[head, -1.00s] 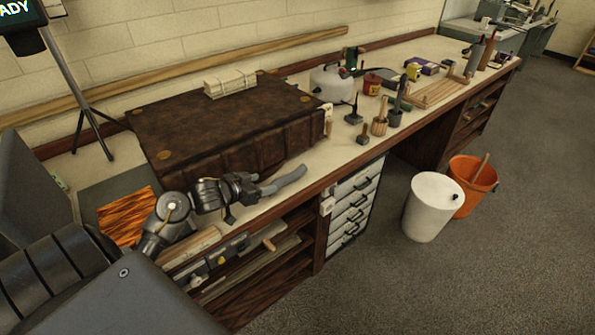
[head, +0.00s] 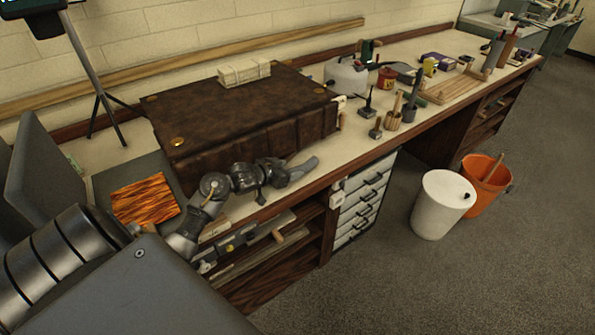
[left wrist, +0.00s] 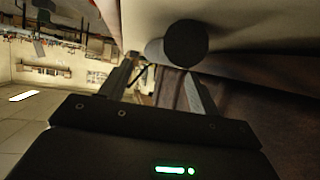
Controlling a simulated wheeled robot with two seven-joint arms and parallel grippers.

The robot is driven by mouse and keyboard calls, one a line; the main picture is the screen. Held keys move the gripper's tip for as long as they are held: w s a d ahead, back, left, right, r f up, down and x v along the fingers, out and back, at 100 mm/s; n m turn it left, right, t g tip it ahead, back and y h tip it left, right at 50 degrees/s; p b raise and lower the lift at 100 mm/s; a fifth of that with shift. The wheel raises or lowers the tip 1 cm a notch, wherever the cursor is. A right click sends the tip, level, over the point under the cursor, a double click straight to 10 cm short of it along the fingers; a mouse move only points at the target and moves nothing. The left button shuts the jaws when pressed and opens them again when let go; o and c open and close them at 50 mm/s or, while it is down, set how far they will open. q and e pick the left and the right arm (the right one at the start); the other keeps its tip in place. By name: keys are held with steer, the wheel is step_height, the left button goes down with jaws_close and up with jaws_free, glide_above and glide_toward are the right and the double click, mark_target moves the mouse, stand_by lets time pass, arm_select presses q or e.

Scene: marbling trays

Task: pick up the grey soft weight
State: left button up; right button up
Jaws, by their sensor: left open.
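The grey soft weight (head: 308,166) is a short, curved grey roll on the bench, in front of the brown leather book. Its far part shows in the head view; its near part is hidden by my left gripper (head: 283,174). In the left wrist view a dark round end of the weight (left wrist: 187,43) sits just past the fingertips, nearer the right finger, with a paler grey part beside it. My left gripper (left wrist: 160,72) is open, its fingers apart with a gap between them. I cannot tell whether a finger touches the weight. My right gripper is not in view.
The large leather book (head: 240,120) stands close behind the weight, with a pale bundle (head: 244,72) on top. The bench front edge and open shelves lie just in front. Small tools, including a stamp (head: 375,129), stand to the right. A marbled sheet (head: 145,200) lies left.

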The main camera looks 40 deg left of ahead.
mark_target(306, 167)
arm_select(q)
steer(key=x, duration=0.2)
steer(key=shift+w+f, duration=0.2)
steer(key=shift+w, duration=0.15)
steer(key=shift+r, duration=0.1)
steer(key=c, duration=1.3)
